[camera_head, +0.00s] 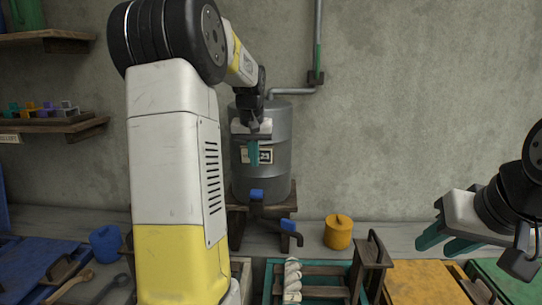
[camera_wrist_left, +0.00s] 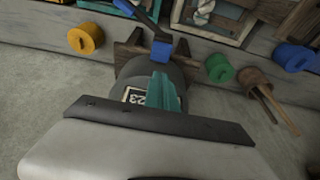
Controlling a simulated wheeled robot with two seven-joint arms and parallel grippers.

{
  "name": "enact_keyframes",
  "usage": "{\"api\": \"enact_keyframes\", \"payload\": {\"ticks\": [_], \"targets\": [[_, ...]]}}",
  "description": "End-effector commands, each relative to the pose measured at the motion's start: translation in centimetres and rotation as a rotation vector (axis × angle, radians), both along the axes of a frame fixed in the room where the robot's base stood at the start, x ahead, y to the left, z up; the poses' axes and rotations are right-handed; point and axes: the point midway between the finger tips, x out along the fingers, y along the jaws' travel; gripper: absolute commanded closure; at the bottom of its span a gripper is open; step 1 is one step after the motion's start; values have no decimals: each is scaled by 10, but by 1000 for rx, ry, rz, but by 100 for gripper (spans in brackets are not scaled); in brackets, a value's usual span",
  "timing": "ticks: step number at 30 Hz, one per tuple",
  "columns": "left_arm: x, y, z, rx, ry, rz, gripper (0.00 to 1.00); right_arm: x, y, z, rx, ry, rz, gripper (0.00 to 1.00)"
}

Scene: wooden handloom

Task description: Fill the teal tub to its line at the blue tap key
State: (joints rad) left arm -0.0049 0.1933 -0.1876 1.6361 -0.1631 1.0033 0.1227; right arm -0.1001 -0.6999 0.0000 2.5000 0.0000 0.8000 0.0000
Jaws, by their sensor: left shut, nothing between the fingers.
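A grey metal tank (camera_head: 277,150) with a number label stands on a wooden stand by the wall. A blue tap key (camera_head: 257,195) sits low on its front; it also shows in the left wrist view (camera_wrist_left: 161,50). A dark bar with a blue end (camera_head: 288,225) reaches forward below it. My left gripper (camera_head: 253,160) is shut and empty, in front of the tank's label and above the key. Its teal fingers (camera_wrist_left: 163,92) show in the wrist view. My right gripper (camera_head: 446,245) is open and empty at the right. I cannot make out a teal tub for certain.
A teal-edged box (camera_head: 267,285) with wooden bars and a white skein (camera_head: 292,280) lies at the front. A yellow lidded pot (camera_head: 338,232) stands right of the tank. A blue pot (camera_head: 105,243) is left. My left arm hides part of the bench.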

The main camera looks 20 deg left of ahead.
Motion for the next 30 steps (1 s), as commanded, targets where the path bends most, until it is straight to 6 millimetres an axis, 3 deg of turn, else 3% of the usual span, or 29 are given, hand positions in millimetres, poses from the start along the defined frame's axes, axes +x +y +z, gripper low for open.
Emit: {"api": "enact_keyframes", "payload": {"ticks": [6, 13, 18, 30], "targets": [[13, 4, -48, 0, 5, 2, 100, 0, 0, 0, 0, 0, 0, 65], [15, 4, -82, 0, 2, 1, 100, 0, 0, 0, 0, 0, 0, 65], [15, 4, -93, 0, 0, 1, 100, 0, 0, 0, 0, 0, 0, 65], [15, 4, -96, 0, 0, 1, 100, 0, 0, 0, 0, 0, 0, 65]]}}
